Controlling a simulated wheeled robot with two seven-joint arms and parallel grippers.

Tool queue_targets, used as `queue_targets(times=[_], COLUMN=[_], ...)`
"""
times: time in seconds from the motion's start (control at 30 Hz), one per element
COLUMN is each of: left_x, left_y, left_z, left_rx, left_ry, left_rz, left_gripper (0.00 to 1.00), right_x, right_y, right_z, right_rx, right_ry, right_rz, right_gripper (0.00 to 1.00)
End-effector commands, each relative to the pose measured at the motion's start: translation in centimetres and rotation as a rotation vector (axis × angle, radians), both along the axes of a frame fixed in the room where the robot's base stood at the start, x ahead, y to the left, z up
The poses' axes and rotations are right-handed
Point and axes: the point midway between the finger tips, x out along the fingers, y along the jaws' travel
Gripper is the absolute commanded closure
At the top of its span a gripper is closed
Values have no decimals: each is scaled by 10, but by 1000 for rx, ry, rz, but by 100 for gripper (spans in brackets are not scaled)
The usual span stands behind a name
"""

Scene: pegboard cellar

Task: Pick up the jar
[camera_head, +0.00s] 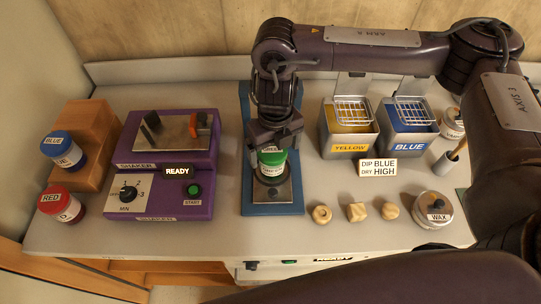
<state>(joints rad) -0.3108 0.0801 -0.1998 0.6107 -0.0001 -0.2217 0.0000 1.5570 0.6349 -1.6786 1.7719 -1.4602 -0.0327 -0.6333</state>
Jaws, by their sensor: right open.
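A jar with a green lid (272,157) and a white label stands upright on a metal plate (282,194) on a blue stand (252,208). My right gripper (272,146) is open and points down over this jar, at the height of its lid. The gripper hides the back of the lid, and I cannot tell whether the fingers touch it. A blue-lidded jar (63,149) and a red-lidded jar (61,205) stand at the left. My left gripper is not in view.
A purple shaker (150,198) with a "READY" display stands left of the blue stand. Yellow (349,149) and blue (407,142) dip tanks with baskets stand right of it. Several small tan pieces (356,212) and a wax tin (432,208) lie nearer the front edge.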

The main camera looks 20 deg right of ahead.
Motion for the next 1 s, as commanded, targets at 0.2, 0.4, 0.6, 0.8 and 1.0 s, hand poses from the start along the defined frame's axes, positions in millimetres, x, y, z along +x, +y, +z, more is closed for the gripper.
queue_targets(times=[0.2, 0.4, 0.6, 0.8, 1.0], left_x=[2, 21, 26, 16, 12], left_y=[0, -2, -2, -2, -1], left_z=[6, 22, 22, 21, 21], left_rx=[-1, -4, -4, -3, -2], left_ry=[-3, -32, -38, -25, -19], left_rz=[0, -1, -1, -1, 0], left_gripper=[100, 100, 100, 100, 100], right_x=[4, 8, 9, 9, 9], right_y=[2, 2, 3, 3, 3], right_z=[-21, -48, -56, -56, -56], right_rx=[0, -1, 0, 0, 0], right_ry=[3, 2, -1, -1, -1], right_rz=[-2, -1, 0, 0, -1], right_gripper=[9, 9, 9, 20, 46])
